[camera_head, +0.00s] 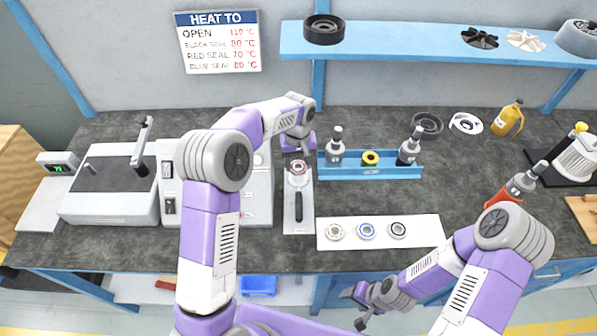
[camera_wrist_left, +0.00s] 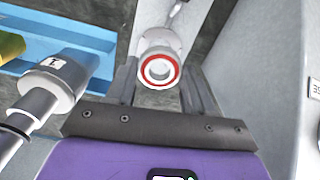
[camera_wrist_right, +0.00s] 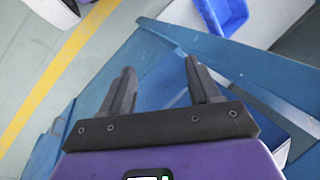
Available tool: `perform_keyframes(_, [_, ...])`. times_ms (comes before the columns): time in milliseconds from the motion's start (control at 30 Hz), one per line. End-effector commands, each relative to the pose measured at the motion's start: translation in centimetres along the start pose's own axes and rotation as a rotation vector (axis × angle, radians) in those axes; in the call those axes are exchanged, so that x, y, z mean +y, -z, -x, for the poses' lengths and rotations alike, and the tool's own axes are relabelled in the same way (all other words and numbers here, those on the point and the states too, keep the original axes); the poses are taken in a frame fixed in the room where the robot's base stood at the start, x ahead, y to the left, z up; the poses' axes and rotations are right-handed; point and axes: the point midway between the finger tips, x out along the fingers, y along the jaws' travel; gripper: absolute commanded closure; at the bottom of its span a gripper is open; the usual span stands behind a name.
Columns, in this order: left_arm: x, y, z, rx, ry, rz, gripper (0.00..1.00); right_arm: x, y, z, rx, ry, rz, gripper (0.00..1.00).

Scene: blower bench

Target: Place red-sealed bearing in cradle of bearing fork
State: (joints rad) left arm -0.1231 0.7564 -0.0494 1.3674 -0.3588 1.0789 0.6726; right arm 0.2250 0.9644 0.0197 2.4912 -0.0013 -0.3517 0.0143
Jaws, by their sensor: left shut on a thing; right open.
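The red-sealed bearing (camera_head: 298,166), a light metal ring with a red seal, is at the head end of the bearing fork (camera_head: 298,204), which lies on a pale plate. The left wrist view shows the bearing (camera_wrist_left: 174,84) between the fingers of my left gripper (camera_wrist_left: 158,88), which is shut on it. The bearing overlaps the fork's cradle; I cannot tell whether it rests in it or is just above. My left gripper (camera_head: 298,150) partly covers this spot in the head view. My right gripper (camera_head: 356,308) is open and empty in front of the bench, also in the right wrist view (camera_wrist_right: 160,68).
A white mat (camera_head: 325,241) holds three bearings, one blue-sealed. A grey heater machine (camera_head: 110,195) is at left. A blue shelf (camera_head: 400,42) hangs above the bench.

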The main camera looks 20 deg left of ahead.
Motion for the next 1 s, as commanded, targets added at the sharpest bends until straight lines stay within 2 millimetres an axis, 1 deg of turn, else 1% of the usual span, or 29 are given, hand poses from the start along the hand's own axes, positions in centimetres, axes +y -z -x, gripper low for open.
perform_keyframes(200, [0.0,0.0,-3.5,-0.001,0.001,-0.002,0.77,0.3,0.1,-1.0,0.001,0.0,0.0,0.38])
perform_keyframes(300, [0.0,0.0,-4.5,0.001,-0.001,-0.001,0.77,0.4,0.1,-1.2,0.001,0.0,0.0,0.38])
perform_keyframes(533, [0.0,0.0,-4.4,0.002,-0.002,-0.001,0.77,0.4,0.1,-1.1,0.001,0.0,0.0,0.38])
perform_keyframes(667, [0.0,0.0,-4.8,0.002,-0.001,-0.001,0.77,0.5,0.1,-1.2,0.001,0.0,0.0,0.38])
perform_keyframes(700, [0.0,0.0,-4.9,0.001,0.0,-0.001,0.46,0.5,0.1,-1.3,0.001,0.0,0.0,0.38])
perform_keyframes(867, [0.0,0.0,-4.8,0.001,0.0,-0.001,0.22,0.4,0.1,-1.2,0.001,0.0,0.0,0.38])
perform_keyframes(1000, [0.0,0.0,-4.8,0.001,0.0,-0.001,0.22,0.4,0.1,-1.2,0.001,0.0,0.0,0.38])
